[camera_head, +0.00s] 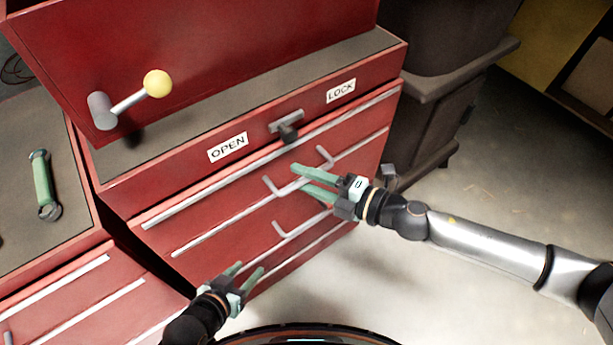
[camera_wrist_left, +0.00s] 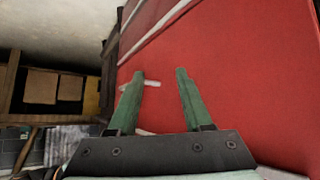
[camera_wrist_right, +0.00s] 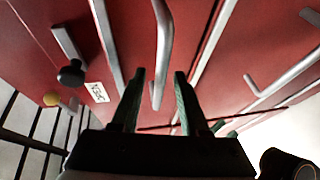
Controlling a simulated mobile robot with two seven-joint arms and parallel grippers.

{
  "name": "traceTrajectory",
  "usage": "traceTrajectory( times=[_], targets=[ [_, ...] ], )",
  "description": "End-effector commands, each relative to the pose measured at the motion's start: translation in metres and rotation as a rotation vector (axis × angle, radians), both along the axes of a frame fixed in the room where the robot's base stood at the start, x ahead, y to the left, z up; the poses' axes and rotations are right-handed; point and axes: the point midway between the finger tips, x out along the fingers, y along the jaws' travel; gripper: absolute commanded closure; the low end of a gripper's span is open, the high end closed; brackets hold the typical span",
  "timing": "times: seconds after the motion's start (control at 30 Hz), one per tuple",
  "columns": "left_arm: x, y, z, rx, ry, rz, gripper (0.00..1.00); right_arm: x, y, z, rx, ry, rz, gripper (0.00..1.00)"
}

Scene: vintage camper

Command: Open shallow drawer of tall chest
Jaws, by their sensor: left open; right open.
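The tall red chest (camera_head: 190,172) fills the middle of the head view, with several drawers edged by pale metal strips. An upper U-shaped handle (camera_head: 325,157) sits on a drawer below the top strip, partly hidden by my right gripper (camera_head: 312,182). That gripper is open, its green fingers at the handle. In the right wrist view the handle bar (camera_wrist_right: 164,40) runs down between the fingertips; I cannot tell if they touch it. A lower handle (camera_head: 285,228) is below. My left gripper (camera_head: 248,272) is open and empty beside the chest's lower front.
An OPEN label (camera_head: 228,147), a LOCK label (camera_head: 341,90) and a dark-knobbed latch (camera_head: 288,130) are above the drawers. A yellow-knobbed lever (camera_head: 157,84) is higher up. A green wrench (camera_head: 43,185) lies at left. Floor at right is clear.

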Motion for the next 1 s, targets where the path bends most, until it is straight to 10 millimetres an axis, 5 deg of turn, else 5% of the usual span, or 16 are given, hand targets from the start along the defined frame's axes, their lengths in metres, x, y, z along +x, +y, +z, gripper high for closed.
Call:
traceTrajectory(
  times=[0.17,0.53,1.0],
  targets=[
    [-0.0001,-0.0002,0.0002,0.000,0.000,0.000,0.50,0.0000,-0.0002,-0.0001,0.000,0.000,0.000,0.58],
    [-0.0042,0.0000,-0.0019,-0.001,0.009,0.001,0.50,-0.0001,-0.0005,-0.0001,0.000,0.000,-0.001,0.99],
    [-0.0050,0.0001,-0.0021,-0.001,0.011,0.002,0.50,-0.0003,-0.0008,-0.0007,-0.001,0.000,-0.001,1.00]
  ],
)
